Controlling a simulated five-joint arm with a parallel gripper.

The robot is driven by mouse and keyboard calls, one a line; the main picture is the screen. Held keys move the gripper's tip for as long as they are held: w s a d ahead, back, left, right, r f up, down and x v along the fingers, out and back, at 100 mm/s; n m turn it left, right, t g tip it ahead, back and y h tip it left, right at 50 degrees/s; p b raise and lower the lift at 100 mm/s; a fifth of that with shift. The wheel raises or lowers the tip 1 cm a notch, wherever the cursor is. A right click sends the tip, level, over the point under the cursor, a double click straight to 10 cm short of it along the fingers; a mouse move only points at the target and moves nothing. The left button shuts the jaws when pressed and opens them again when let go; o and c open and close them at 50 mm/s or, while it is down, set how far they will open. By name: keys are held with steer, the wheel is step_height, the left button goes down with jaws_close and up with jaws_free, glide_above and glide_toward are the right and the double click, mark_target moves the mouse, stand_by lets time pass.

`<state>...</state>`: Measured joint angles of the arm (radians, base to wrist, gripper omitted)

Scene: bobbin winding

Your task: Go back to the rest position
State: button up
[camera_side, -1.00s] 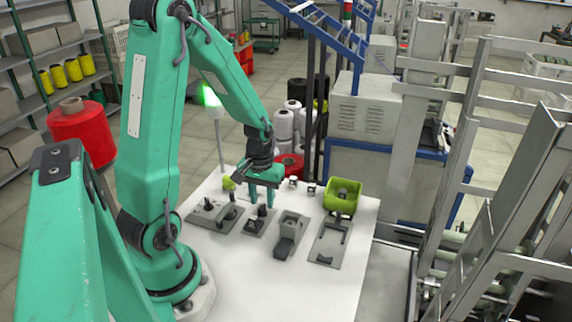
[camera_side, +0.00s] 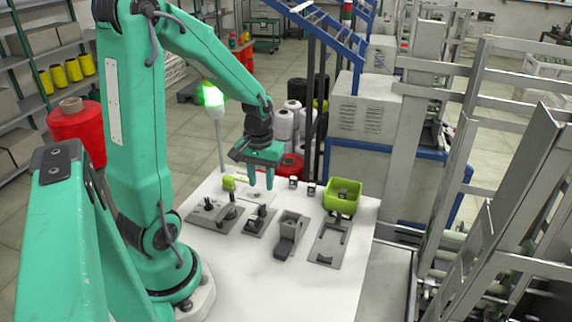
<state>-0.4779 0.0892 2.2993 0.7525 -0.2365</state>
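My gripper (camera_side: 261,184) hangs above the far part of the white table (camera_side: 225,285), pointing down. Its two green fingers are apart with a gap between them, and I see nothing held there. Below it, grey plates with dark fixtures stand in a row on the table: a left plate (camera_side: 210,217), a middle plate (camera_side: 258,223) with a small dark post, and a grey block-like fixture (camera_side: 289,235). The fingertips look clear of these fixtures.
A lime-green bin (camera_side: 343,196) stands at the table's right, behind a grey plate (camera_side: 327,245). A small lime-green item (camera_side: 229,182) and a lamp pole with a green light (camera_side: 215,100) stand at the far left edge. Metal frames (camera_side: 490,180) rise at right.

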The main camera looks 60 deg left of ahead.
steer(key=s+d+r+m+t, duration=0.2)
steer(key=d+r+m, duration=0.2)
steer(key=d+r, duration=0.3)
steer(key=s+d+r+m+t, duration=0.3)
steer(key=d+r+m, duration=0.1)
steer(key=d+r, duration=0.3)
steer(key=shift+s+d+r+t, duration=0.2)
steer(key=shift+r+t, duration=0.1)
steer(key=shift+r, duration=0.3)
